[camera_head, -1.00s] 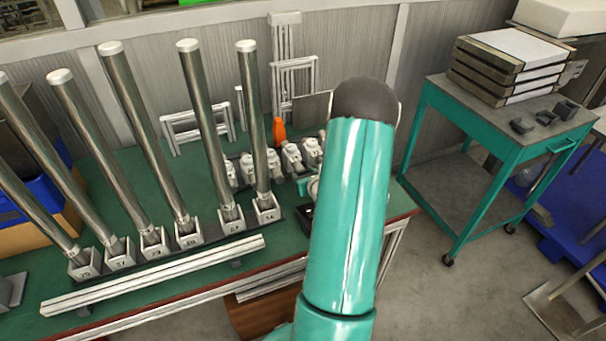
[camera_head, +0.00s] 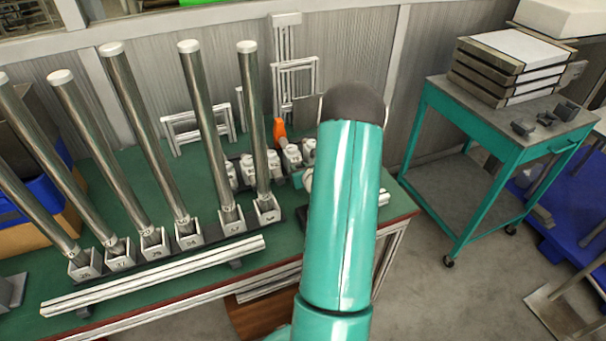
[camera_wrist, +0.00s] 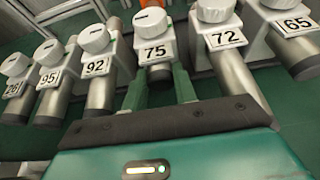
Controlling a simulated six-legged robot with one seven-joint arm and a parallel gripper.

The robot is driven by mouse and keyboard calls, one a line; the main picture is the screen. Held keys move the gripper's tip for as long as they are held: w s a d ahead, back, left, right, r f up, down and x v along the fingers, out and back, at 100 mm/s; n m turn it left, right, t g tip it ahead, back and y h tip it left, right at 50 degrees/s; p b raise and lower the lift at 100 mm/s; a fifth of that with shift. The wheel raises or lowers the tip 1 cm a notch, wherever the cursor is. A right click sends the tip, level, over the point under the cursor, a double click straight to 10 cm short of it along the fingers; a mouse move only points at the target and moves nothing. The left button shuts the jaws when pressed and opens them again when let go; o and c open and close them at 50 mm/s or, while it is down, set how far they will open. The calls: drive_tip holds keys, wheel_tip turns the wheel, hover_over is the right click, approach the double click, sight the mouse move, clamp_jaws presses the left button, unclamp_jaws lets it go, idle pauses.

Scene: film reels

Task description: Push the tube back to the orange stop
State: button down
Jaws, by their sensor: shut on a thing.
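In the wrist view, a short grey metal tube (camera_wrist: 159,73) sits in a white clamp marked 75 (camera_wrist: 154,51), with a round knob on top. My gripper (camera_wrist: 160,90) has its green fingers on either side of this tube's near end, shut on it. In the head view, the orange stop (camera_head: 280,131) stands upright at the back of the bench, behind the row of white clamps (camera_head: 291,156). My arm hides most of my gripper and the held tube there.
Similar tubes in clamps stand close on both sides, marked 92 (camera_wrist: 97,66) and 72 (camera_wrist: 226,38). Tall steel tubes (camera_head: 195,100) rise from numbered holders left of my arm. A pale rail (camera_head: 150,277) lies along the bench front. A green cart (camera_head: 490,130) stands right.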

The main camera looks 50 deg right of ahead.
drive_tip(key=shift+w+d, duration=0.25)
drive_tip(key=shift+w, duration=0.05)
drive_tip(key=c, duration=1.1)
unclamp_jaws()
drive_tip(key=v, duration=1.3)
drive_tip(key=shift+s+a+r, duration=0.2)
drive_tip(key=shift+s, duration=0.1)
